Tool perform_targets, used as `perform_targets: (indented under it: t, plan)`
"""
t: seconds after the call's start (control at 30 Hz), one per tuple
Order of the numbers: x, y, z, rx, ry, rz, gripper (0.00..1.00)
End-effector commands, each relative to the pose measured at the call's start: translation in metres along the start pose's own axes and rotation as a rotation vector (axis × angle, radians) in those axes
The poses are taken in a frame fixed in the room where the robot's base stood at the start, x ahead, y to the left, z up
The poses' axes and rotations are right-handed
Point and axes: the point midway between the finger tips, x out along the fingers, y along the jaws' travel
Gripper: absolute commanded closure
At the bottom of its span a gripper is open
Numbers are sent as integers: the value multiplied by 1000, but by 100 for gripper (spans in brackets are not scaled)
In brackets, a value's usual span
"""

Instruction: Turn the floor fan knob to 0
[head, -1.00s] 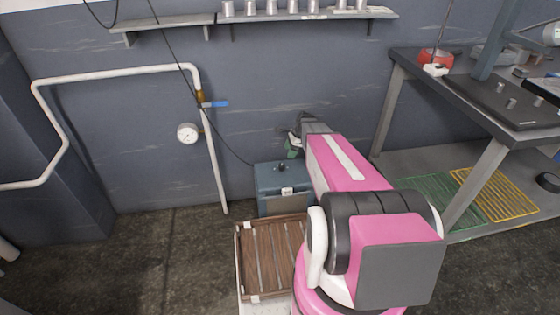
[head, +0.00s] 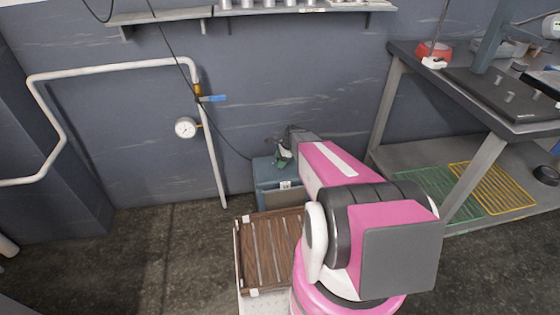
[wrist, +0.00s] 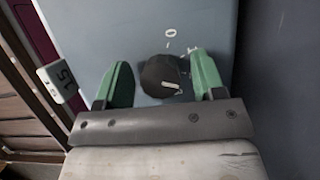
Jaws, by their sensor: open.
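The floor fan is a blue-grey box (head: 268,174) against the wall; its top (wrist: 90,25) fills much of the wrist view. Its round black knob (wrist: 160,72) has a white pointer line, aimed toward the lower right in the wrist view. A white 0 mark (wrist: 170,32) lies above the knob, with a smaller white mark to its right. My gripper (wrist: 162,76) is open, with one green finger on each side of the knob. I cannot tell whether either finger touches it. In the head view my gripper (head: 283,155) is over the box and hides the knob.
A brown slatted crate (head: 240,255) stands in front of the box. A white pipe (head: 215,160) with a gauge (head: 186,128) runs left of it. A workbench (head: 470,105) stands to the right.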

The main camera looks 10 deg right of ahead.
Motion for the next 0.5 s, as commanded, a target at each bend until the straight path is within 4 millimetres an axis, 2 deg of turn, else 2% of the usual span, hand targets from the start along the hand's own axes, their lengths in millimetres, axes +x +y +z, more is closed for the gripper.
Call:
perform_targets:
  t: [0.13,0.2,0.3,0.5]
  plan:
    - [0,0,0,0,0,0,37]
    - [0,0,0,0,0,0,60]
    - [0,0,0,0,0,0,87]
    - [-1,0,0,-5,0,2,86]
